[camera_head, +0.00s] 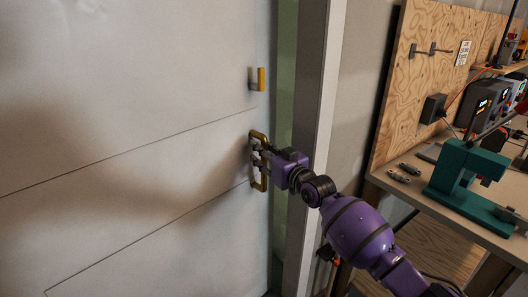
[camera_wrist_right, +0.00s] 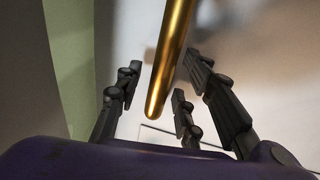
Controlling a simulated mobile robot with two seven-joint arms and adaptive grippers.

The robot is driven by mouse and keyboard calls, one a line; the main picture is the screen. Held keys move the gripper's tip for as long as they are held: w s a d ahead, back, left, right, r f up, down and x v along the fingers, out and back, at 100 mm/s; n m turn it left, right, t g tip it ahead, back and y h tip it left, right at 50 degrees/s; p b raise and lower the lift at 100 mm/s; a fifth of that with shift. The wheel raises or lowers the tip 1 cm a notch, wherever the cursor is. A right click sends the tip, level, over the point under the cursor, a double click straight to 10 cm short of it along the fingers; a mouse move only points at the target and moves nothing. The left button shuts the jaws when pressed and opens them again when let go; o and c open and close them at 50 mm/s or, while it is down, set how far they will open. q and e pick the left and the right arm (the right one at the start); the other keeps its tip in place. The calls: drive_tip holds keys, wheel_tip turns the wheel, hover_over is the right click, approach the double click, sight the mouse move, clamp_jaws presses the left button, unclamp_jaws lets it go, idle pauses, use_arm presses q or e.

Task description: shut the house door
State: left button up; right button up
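The pale house door (camera_head: 130,100) fills the left of the head view. A strip of green shows between its right edge and the white door frame (camera_head: 322,110), so the door stands ajar. A brass pull handle (camera_head: 264,182) is on the door near that edge. My right gripper (camera_head: 262,151) is at the handle. In the right wrist view, the brass bar (camera_wrist_right: 172,58) runs between the dark fingers of my right gripper (camera_wrist_right: 155,100). The fingers are spread, with a visible gap to the bar on the left side. My left gripper is not in view.
A smaller brass-coloured latch or knob (camera_head: 261,79) sits above the handle. Right of the frame stands a workbench (camera_head: 400,205) with a teal machine (camera_head: 465,180), small tools and a plywood pegboard (camera_head: 415,75). My right arm passes close to the frame and bench.

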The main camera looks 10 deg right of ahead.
clamp_jaws()
drive_tip(key=shift+d, duration=0.1)
idle(0.4)
